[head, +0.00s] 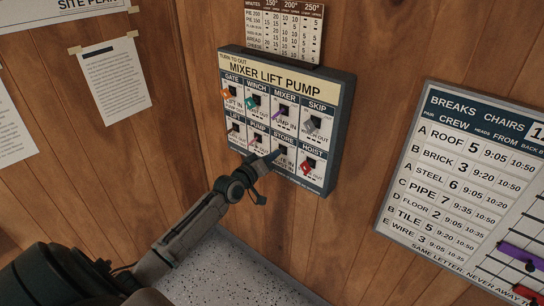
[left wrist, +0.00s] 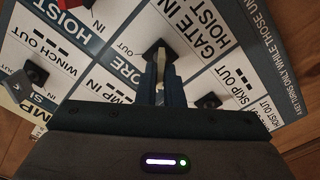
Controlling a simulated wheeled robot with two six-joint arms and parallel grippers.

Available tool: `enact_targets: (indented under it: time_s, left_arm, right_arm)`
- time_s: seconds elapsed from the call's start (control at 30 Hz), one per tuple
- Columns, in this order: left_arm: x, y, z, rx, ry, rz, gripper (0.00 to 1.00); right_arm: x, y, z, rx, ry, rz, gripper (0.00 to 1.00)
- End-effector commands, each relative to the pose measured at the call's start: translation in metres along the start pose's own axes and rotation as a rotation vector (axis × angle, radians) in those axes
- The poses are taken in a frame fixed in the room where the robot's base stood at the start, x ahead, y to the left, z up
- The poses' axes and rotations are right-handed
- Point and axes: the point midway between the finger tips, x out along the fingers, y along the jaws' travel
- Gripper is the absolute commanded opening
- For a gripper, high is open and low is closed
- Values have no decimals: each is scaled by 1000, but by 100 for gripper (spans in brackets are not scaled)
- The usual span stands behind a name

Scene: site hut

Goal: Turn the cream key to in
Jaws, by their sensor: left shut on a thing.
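The key panel (head: 347,105) is mounted on the wood wall, with several labelled key switches in two rows. My left gripper (head: 272,158) reaches up to the STORE switch in the lower row and hides most of it in the head view. In the left wrist view my left gripper (left wrist: 160,88) is shut on the cream key (left wrist: 160,62), whose pale narrow edge shows between the fingers at a dark keyhole. I cannot tell which mark the key points to. My right gripper is not in view.
A red key (head: 305,168) at HOIST sits close to the right of my gripper. Above are a grey key (head: 312,123) at SKIP, a purple key (head: 281,111), a teal key (head: 251,103) and an orange key (head: 228,93). A breaks board (head: 400,195) hangs to the right.

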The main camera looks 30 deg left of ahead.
Motion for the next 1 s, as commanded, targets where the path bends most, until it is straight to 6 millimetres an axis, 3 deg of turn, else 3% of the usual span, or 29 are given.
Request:
enact_targets:
  time_s: [0.27, 0.3, 0.4, 0.77, 1.0]
  left_arm:
    - [0, 0, 0, -3, -1, 0, 0]
    - [0, 0, 0, -3, 0, 0, 15]
    - [0, 0, 0, -2, -1, 0, 29]
    - [-5, 0, 0, 2, -1, -2, 29]
    - [-40, 2, -3, 3, -4, -4, 29]
  right_arm:
    - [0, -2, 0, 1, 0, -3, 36]
    - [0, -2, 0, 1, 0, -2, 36]
    - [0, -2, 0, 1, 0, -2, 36]
    - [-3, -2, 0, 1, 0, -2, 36]
    - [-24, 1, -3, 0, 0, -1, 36]
